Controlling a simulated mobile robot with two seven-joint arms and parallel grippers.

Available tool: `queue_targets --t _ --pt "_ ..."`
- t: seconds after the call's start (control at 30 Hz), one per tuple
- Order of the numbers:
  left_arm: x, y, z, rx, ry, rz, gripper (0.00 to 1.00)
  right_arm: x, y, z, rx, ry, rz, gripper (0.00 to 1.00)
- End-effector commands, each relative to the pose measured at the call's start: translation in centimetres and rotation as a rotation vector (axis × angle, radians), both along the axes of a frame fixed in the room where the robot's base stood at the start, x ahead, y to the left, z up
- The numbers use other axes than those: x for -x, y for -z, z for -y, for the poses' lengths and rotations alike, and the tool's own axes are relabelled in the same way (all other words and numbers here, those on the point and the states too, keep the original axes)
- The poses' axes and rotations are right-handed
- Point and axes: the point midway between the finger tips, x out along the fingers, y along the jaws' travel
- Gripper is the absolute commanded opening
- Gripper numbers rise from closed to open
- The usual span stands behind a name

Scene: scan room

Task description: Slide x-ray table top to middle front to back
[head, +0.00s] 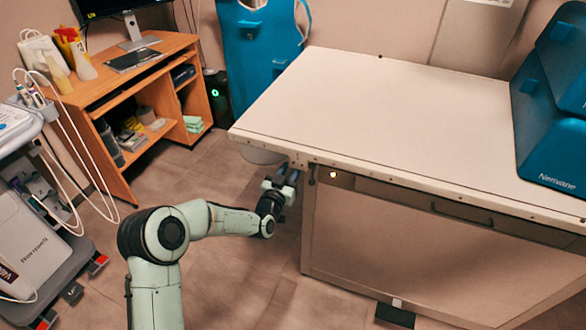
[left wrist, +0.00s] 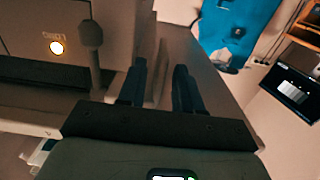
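The x-ray table top (head: 370,105) is a long pale slab with a dotted rim, lying on a box-like base (head: 400,240). Its near left corner overhangs the base. My left gripper (head: 287,182) is just below the table's front edge, close to that corner and left of the base. In the left wrist view my two dark blue fingers (left wrist: 160,88) stand apart, with a pale edge or panel showing between them. I cannot tell whether they touch it. A dark knobbed lever (left wrist: 91,45) is beside the fingers. My right gripper is not in view.
A lit round button (head: 333,174) is on the table's front. A blue Nemvane unit (head: 555,120) occupies the table's right end. A wooden desk (head: 140,80), a wheeled device (head: 35,230) and a hanging blue apron (head: 258,50) stand left and behind. Floor between is clear.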

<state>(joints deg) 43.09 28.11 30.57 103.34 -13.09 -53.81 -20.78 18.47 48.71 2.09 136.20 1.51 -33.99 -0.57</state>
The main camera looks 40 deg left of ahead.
Motion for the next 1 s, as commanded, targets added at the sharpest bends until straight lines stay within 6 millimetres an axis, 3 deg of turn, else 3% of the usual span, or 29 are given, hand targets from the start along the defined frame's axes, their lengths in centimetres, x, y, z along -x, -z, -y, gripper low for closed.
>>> queue_targets --t 0.2,0.57,0.67,1.0 --pt "-2.1 0.1 -0.5 -0.001 0.0 0.0 0.34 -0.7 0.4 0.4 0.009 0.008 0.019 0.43" --pt "-2.4 0.0 -0.5 0.0 0.001 -0.001 0.34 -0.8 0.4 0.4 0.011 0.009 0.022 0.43" --pt "-2.4 0.0 -0.6 0.0 0.001 -0.001 0.01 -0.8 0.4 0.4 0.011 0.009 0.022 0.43" --pt "-1.5 0.0 -0.3 -0.001 0.002 -0.002 0.0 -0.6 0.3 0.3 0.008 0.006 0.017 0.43"
